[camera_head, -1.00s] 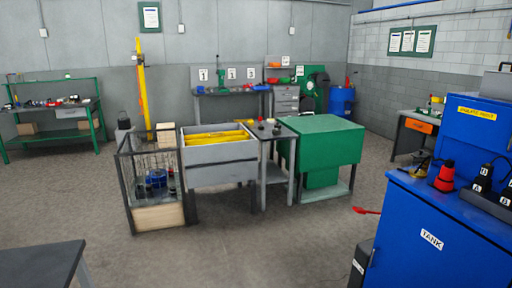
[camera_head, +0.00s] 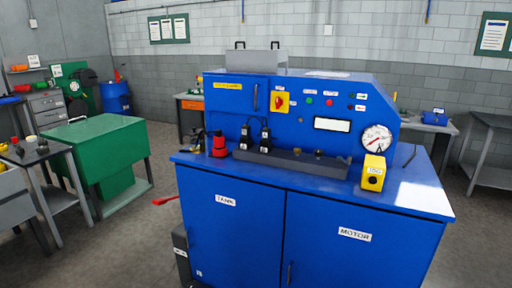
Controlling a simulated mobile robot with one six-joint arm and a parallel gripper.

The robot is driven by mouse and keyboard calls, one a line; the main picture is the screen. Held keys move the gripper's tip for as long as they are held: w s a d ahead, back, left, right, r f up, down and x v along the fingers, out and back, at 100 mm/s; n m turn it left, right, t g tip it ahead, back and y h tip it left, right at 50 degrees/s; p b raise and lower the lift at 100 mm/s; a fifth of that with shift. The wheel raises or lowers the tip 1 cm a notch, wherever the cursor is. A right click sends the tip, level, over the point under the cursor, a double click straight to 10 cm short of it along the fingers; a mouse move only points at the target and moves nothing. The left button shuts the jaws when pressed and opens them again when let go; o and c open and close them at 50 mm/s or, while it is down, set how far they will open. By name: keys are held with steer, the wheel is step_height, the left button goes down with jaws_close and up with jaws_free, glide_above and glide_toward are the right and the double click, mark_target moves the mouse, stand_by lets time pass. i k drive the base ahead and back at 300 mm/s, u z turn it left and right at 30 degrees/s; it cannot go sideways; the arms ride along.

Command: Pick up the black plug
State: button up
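I cannot tell for certain which thing is the black plug. A small dark piece (camera_head: 42,146) lies on the small grey table (camera_head: 58,150) at the left edge, with a few other small bits beside it. Two upright black fittings with white labels, a left one (camera_head: 245,140) and a right one (camera_head: 265,143), stand at the back of the blue bench top near a dark grey rail (camera_head: 300,163). My gripper is not in view.
The blue bench (camera_head: 232,235), marked TANK and MOTOR, fills the middle and right. On it are a red-and-black piece (camera_head: 219,147), a yellow box (camera_head: 373,173) and a gauge (camera_head: 377,139). A green cabinet (camera_head: 110,150) stands left.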

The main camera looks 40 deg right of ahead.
mark_target(266, 132)
steer(key=z, duration=4.5)
steer(key=i, duration=0.05)
steer(key=u, duration=3.5)
